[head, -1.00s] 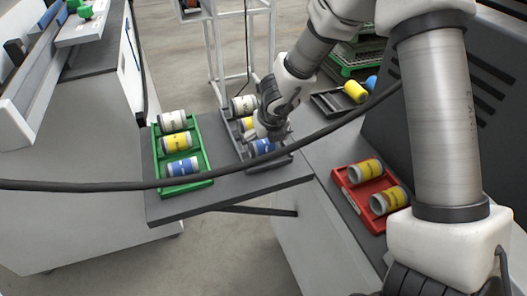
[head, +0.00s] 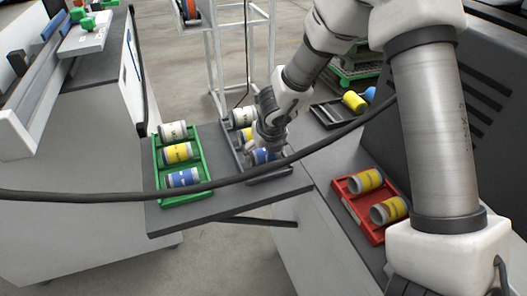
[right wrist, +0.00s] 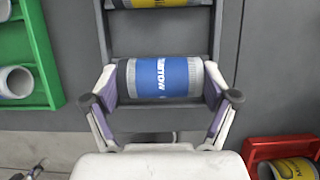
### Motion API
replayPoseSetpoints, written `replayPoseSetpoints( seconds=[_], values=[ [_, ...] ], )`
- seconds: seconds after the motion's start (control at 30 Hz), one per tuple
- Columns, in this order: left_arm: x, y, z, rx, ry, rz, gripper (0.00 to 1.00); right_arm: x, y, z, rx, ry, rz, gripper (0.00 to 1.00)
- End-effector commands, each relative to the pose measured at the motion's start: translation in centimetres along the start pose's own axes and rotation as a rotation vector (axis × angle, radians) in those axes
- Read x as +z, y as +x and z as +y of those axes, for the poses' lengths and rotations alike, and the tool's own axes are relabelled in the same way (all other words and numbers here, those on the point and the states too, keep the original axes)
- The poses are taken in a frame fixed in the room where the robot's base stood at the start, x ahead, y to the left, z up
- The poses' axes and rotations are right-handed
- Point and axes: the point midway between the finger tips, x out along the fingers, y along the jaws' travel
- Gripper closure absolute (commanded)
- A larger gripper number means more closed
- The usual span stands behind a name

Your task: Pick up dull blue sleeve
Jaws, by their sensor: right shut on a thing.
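A blue sleeve (right wrist: 165,78) with grey ends lies on its side in the near part of the grey tray (right wrist: 165,116). In the right wrist view my right gripper (right wrist: 160,98) has one finger at each end of this sleeve and is shut on it. In the head view my right gripper (head: 268,143) covers part of the same blue sleeve (head: 264,157). I cannot tell any gap between the sleeve and the tray. Another blue sleeve (head: 182,178) lies in the green tray (head: 206,176) to the left. My left gripper is not in view.
The grey tray also holds a yellow sleeve (head: 246,136) and a white one (head: 241,116). A red tray (head: 347,196) with two yellow sleeves stands at the right. A black cable (head: 110,196) crosses the head view. A dark tray (head: 325,115) lies behind.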

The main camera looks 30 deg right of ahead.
Motion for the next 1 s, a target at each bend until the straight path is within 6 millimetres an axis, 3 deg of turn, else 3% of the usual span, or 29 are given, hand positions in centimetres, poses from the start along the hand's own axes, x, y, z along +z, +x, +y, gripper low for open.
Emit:
replayPoseSetpoints(
  seconds=[0.03, 0.2, 0.43, 0.7, 1.0],
  values=[
    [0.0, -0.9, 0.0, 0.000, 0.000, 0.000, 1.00, 0.5, -1.1, 0.0, 0.000, 0.001, -0.002, 0.64],
    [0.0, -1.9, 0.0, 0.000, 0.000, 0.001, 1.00, 0.9, -2.7, 0.2, 0.001, -0.001, -0.002, 0.64],
    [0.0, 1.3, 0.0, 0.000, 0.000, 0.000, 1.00, -3.6, -4.3, 2.7, -0.004, -0.006, -0.004, 0.64],
    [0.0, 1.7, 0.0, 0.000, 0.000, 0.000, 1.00, -9.7, -8.1, 6.3, -0.008, -0.005, -0.003, 0.64],
    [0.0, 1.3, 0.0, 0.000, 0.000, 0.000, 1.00, -11.5, -9.1, 7.6, -0.001, 0.000, -0.001, 0.64]
  ],
)
